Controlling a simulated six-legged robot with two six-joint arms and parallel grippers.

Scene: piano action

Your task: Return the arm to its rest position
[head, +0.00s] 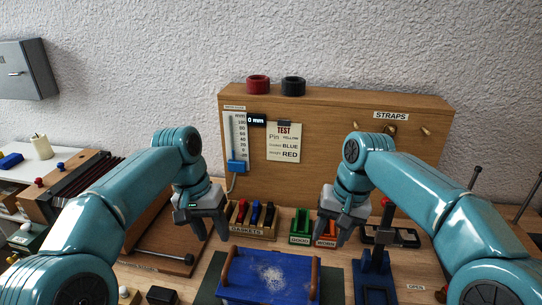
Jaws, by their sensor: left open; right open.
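My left gripper (208,222) is open and empty, pointing down over the bench left of the middle, just left of the gaskets tray. Neither gripper is seen holding anything.
A blue tray (268,294) with pale powder lies front middle. The gaskets tray (240,233), a green bin (300,239) and a blue stand (373,280) stand on the bench (205,270). A wooden board (330,110) with a gauge rises behind. A bellows-like box (75,185) is left.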

